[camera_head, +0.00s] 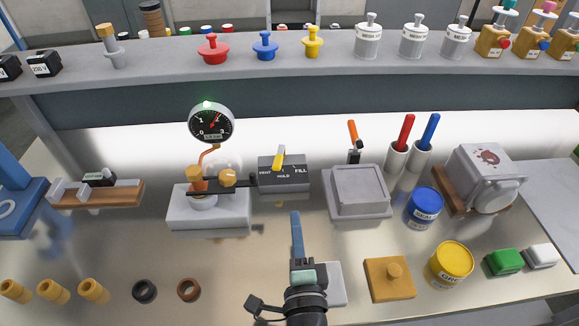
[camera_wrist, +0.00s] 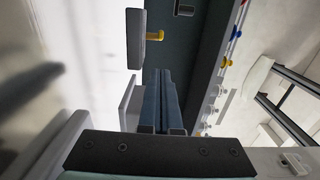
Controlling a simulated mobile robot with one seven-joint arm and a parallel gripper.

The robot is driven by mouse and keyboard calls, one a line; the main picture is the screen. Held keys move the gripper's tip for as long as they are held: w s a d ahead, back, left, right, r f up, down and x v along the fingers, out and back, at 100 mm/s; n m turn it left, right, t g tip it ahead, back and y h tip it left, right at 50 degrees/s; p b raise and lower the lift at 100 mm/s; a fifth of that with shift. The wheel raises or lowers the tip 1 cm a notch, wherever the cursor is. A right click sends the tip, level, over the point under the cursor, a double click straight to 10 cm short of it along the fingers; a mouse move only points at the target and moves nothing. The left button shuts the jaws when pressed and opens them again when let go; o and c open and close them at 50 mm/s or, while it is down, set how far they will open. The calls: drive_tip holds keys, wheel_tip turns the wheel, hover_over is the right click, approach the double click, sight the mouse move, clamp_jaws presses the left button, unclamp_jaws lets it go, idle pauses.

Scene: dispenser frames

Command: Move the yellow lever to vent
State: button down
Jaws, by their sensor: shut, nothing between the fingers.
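The yellow lever (camera_head: 280,158) stands on a dark grey valve box (camera_head: 292,182) marked VENT at left, HOLD in the middle and FILL at right. It points up and away, near the middle of the box and not clearly toward either end label. In the wrist view the yellow lever (camera_wrist: 155,36) sticks out from the side of the box (camera_wrist: 134,45). My gripper (camera_head: 296,216) is shut and empty. Its blue fingers are in front of the box, a little right of the lever and apart from it. The shut fingers also show in the wrist view (camera_wrist: 159,75).
A pressure gauge (camera_head: 211,123) and its brass-fitted stand (camera_head: 208,216) are left of the box. A grey square lidded block (camera_head: 359,192) is close on the right. A shelf (camera_head: 160,71) with knobs and jars runs behind.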

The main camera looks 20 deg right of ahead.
sight(270, 186)
drive_tip(key=x, duration=1.4)
drive_tip(key=h+p, duration=0.1)
drive_tip(key=a+m+p, duration=0.1)
drive_tip(key=p, duration=0.1)
drive_tip(key=shift+w+r+g+h, duration=0.15)
drive_tip(key=shift+r+g+h, duration=0.15)
drive_tip(key=shift+h, duration=0.1)
drive_tip(key=shift+w+a+f+p, duration=0.1)
drive_tip(key=shift+w+a+p, duration=0.15)
drive_tip(key=shift+a, duration=0.4)
drive_tip(key=shift+w+a+f+p, duration=0.15)
drive_tip(key=shift+w+a, duration=0.1)
drive_tip(key=shift+a, duration=0.55)
drive_tip(key=shift+s+a, duration=0.25)
drive_tip(key=shift+s, duration=0.1)
drive_tip(key=shift+h, duration=0.3)
drive_tip(key=p+v, duration=0.1)
drive_tip(key=v, duration=0.7)
drive_tip(key=p+v, duration=0.1)
drive_tip(key=v, duration=0.3)
drive_tip(key=shift+s+d+p, duration=0.2)
drive_tip(key=shift+d+p, duration=0.15)
